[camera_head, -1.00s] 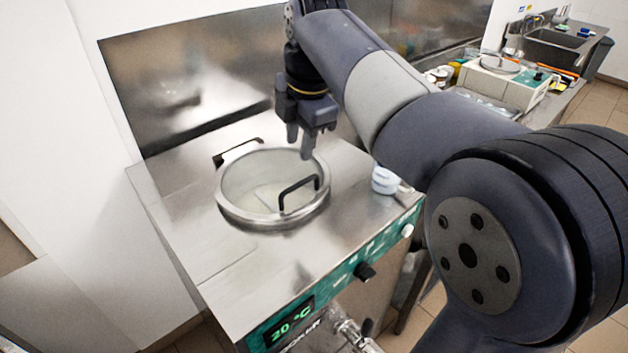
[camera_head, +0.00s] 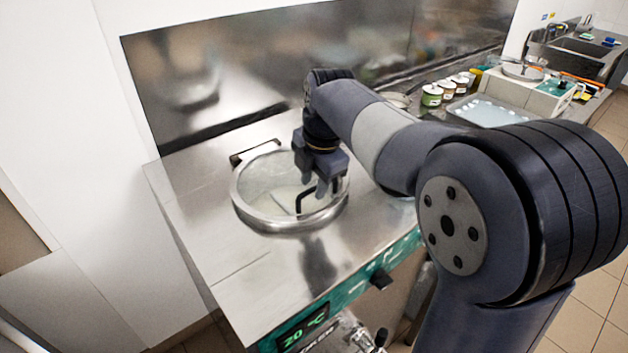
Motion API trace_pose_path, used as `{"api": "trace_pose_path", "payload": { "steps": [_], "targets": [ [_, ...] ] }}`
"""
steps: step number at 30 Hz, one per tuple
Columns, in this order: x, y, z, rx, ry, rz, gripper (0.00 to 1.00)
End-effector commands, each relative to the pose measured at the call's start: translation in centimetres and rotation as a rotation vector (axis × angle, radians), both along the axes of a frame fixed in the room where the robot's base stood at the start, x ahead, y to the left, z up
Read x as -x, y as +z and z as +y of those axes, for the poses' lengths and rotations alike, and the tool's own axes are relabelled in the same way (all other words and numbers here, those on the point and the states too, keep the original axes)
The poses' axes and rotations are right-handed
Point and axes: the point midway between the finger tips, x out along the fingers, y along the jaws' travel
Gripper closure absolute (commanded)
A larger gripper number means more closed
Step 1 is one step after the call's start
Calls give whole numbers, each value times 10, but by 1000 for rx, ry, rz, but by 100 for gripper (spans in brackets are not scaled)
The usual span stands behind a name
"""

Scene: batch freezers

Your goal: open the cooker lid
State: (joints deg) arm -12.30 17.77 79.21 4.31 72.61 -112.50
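The cooker (camera_head: 230,265) is a steel cabinet with a teal front panel. Its round lid (camera_head: 262,216) has a metal rim and a clear-looking top, and it lies flat over the opening. A black bar handle (camera_head: 299,203) stands on the near right part of the lid. My gripper (camera_head: 322,190) points down over the right part of the lid, with its fingers close to the handle. The fingers overlap part of the handle from here. I cannot tell whether they touch it or how far apart they are.
A steel splash wall (camera_head: 215,80) rises at the back. To the right, a counter holds several jars (camera_head: 432,95), a pale tray (camera_head: 490,112) and a white appliance (camera_head: 522,92). The cooker's front left top is clear.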

Motion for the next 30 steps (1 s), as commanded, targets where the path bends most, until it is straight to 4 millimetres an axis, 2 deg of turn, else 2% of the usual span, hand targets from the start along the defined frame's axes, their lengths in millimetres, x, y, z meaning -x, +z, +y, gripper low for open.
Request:
{"api": "trace_pose_path", "payload": {
  "steps": [8,20,30],
  "targets": [
    [0,-1,0,-1,0,-1,67],
    [0,-1,0,0,0,0,100],
    [0,-1,0,0,0,0,100]
  ]
}}
